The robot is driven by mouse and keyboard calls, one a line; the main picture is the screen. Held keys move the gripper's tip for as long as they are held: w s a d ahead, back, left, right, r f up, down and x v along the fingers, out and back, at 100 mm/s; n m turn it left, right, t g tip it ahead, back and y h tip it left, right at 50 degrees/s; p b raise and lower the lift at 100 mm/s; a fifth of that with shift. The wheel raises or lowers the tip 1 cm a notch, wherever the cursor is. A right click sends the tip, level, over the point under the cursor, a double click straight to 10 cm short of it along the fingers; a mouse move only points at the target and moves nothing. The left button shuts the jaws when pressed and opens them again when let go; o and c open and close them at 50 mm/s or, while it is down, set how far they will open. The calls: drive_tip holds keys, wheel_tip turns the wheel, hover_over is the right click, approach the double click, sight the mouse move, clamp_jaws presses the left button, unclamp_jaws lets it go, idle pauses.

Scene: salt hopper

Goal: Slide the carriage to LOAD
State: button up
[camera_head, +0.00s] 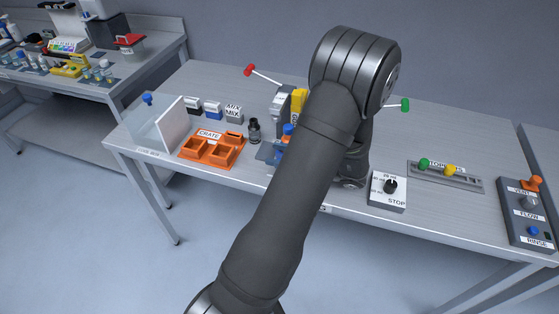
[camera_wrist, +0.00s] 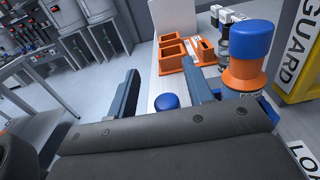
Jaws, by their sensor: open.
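A blue carriage-like base (camera_head: 266,153) shows beside my arm in the head view, mostly hidden. A bottle with a blue cap and orange collar (camera_wrist: 243,72) stands upright at the base in the wrist view. A round blue knob (camera_wrist: 166,101) lies between my fingers in that picture. My gripper (camera_wrist: 163,84) is open, one finger on each side of the knob; contact cannot be told. A white label beginning "LO" (camera_wrist: 304,156) is cut off at the lower right. The head view hides my gripper behind my arm.
An orange crate (camera_head: 238,152) and a dark small bottle (camera_head: 254,138) stand left of the base. A yellow guard (camera_wrist: 298,60) rises close at right in the wrist view.

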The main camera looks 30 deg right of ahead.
drive_tip(key=s+d+r, duration=0.4)
drive_tip(key=s+r, duration=0.4)
drive_tip(key=s, duration=0.2)
drive_tip(key=shift+s+d, duration=0.3)
drive_tip(key=shift+s, duration=0.1)
drive_tip(key=w+a+r+n+g+h, duration=0.5)
drive_tip(key=w+r+n+g+h, duration=0.3)
drive_tip(key=w+n+g+h, duration=0.45)
drive_tip(key=f+n, duration=0.1)
drive_tip(key=f, duration=0.4)
drive_tip(key=s+f+n, duration=0.1)
drive_tip(key=f, duration=0.5)
drive_tip(key=f+n, duration=0.1)
drive_tip(key=f, duration=0.5)
drive_tip(key=shift+s+d, duration=0.15)
drive_tip(key=shift+s, duration=0.2)
clamp_jaws()
